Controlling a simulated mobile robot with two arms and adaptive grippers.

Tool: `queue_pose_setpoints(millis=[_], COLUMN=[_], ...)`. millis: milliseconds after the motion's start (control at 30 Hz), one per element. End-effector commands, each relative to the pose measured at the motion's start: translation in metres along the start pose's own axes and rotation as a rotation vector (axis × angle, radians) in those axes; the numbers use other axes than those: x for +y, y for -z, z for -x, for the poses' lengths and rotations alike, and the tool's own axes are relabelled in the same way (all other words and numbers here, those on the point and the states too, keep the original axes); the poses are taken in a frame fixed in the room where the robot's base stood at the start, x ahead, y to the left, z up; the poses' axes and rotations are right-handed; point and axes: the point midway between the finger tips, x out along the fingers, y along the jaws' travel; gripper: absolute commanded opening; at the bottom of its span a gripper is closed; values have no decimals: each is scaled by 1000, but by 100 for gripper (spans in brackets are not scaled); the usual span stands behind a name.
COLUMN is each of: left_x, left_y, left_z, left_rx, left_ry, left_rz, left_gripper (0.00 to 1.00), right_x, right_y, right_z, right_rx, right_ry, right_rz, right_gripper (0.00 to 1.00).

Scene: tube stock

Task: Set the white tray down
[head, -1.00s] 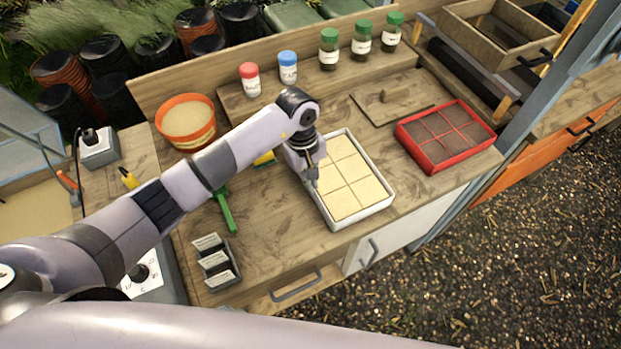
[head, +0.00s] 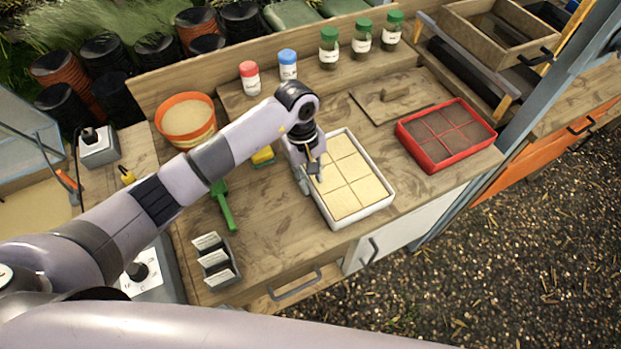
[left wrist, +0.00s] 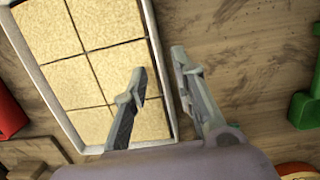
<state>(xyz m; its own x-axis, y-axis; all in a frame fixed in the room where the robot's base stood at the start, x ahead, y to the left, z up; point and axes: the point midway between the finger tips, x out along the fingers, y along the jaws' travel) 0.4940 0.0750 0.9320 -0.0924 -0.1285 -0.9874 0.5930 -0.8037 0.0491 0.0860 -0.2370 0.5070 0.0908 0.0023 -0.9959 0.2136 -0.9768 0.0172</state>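The white tray (head: 365,212) rests on the wooden bench top, filled with pale tan blocks divided into a grid. My left gripper (head: 311,180) is at the tray's left wall, with its fingers spread. In the left wrist view my left gripper (left wrist: 160,68) is open. One finger is over the blocks and the other is outside the tray wall (left wrist: 158,50), with a gap on each side of the wall. My right gripper is not in view.
A red tray (head: 427,157) of dark soil stands to the right. A green trowel (head: 226,210) and a seed packet rack (head: 216,262) lie left. Bare bench lies in front of the tray.

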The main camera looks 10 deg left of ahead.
Motion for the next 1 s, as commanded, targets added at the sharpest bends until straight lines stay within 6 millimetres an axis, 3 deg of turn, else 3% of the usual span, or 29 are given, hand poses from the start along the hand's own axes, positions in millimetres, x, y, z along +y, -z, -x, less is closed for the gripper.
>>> queue_pose_setpoints(millis=[200,500,700,1000], left_x=[0,0,-1,0], left_y=[3,1,0,0], left_z=[43,96,108,108], left_rx=[9,4,2,1], left_ry=[-3,-1,1,1], left_rz=[-4,-2,-1,-1], left_gripper=[25,25,25,25], right_x=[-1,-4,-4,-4], right_y=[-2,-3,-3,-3], right_z=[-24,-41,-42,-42], right_rx=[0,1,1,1], right_ry=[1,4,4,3], right_rz=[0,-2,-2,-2], right_gripper=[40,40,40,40])
